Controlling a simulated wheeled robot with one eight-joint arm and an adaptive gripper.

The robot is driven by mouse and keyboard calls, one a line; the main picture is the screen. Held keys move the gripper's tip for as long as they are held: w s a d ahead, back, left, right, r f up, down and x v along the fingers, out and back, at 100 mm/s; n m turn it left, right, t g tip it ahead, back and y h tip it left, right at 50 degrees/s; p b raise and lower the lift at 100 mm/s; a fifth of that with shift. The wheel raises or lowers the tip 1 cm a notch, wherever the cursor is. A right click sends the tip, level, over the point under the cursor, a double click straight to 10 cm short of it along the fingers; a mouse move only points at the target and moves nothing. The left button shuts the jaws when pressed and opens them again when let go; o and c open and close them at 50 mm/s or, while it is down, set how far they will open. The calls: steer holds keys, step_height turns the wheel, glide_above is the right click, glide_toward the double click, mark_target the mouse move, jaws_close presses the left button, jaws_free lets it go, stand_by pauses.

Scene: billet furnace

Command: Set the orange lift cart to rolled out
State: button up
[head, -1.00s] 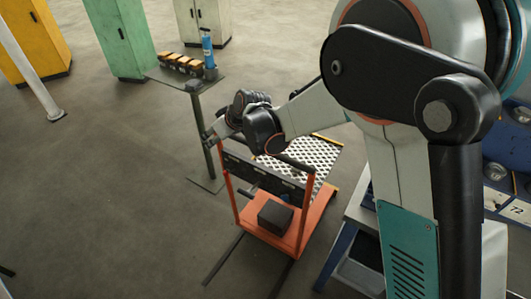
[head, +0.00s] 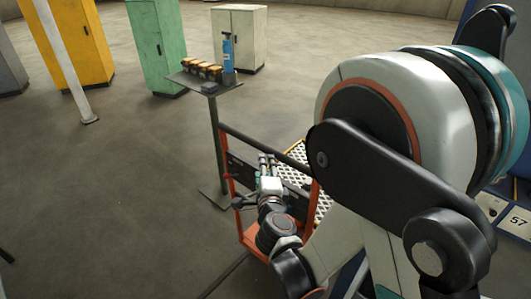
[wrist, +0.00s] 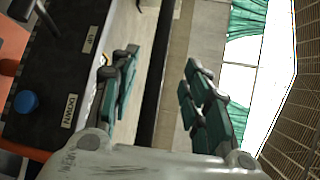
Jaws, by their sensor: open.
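The orange lift cart (head: 313,203) stands on the floor in the middle of the head view, with a black handle bar (head: 240,138) across its top. My gripper (head: 267,160) is at the handle side of the cart, near the bar. In the wrist view my gripper (wrist: 160,62) is open, and a dark bar (wrist: 154,85) that looks like the handle runs between the fingers; contact cannot be told. The cart's dark panel (wrist: 60,65) shows UP and DOWN labels and a blue knob (wrist: 26,102). My arm hides much of the cart's base.
A small stand (head: 205,83) with several boxes and a blue bottle (head: 228,55) is behind the cart. Green (head: 155,45), yellow (head: 75,40) and white (head: 240,38) cabinets stand further back. A pale post (head: 65,55) is at left. The floor left of the cart is clear.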

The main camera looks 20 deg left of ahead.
mark_target(262, 150)
steer(key=x, duration=1.2)
steer(key=shift+p, duration=0.4)
steer(key=shift+x, duration=0.85)
steer(key=shift+r, duration=0.1)
jaws_close()
